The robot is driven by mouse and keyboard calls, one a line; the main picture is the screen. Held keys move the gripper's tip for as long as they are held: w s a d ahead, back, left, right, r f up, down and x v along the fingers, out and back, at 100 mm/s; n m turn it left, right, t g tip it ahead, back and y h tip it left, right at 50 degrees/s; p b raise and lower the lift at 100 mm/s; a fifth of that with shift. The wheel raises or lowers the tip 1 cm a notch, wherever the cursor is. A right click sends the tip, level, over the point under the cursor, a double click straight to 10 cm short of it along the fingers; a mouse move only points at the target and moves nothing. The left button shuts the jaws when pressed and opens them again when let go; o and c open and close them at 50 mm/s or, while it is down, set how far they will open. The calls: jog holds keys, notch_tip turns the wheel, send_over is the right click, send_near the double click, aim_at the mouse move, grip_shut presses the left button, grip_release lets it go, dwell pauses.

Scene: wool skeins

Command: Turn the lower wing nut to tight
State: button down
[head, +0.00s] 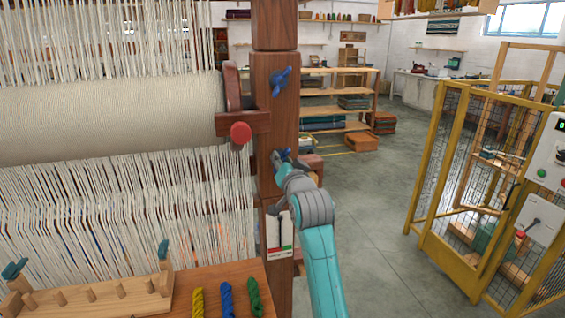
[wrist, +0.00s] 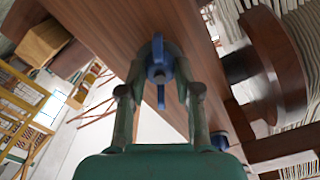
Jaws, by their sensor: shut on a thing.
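The lower blue wing nut (head: 285,153) is on the front of the dark wooden loom post (head: 272,120), partly hidden by my gripper. In the wrist view the wing nut (wrist: 158,50) sits between my two fingertips, its wings pointing up and down in that picture. My gripper (head: 279,163) is shut on it, one finger on each side, as the wrist view shows (wrist: 160,72). The upper blue wing nut (head: 281,80) is higher on the same post, tilted, and clear of my gripper. How tight the lower nut is cannot be told.
A red knob (head: 240,133) and a wooden bracket stick out left of the post. A card with red and green bands (head: 279,236) hangs below my gripper. A yellow mesh cage (head: 450,180) stands at right. Grey floor (head: 370,215) between is clear.

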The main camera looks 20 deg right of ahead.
jog(key=c, duration=0.8)
grip_release()
jog(key=s, duration=1.2)
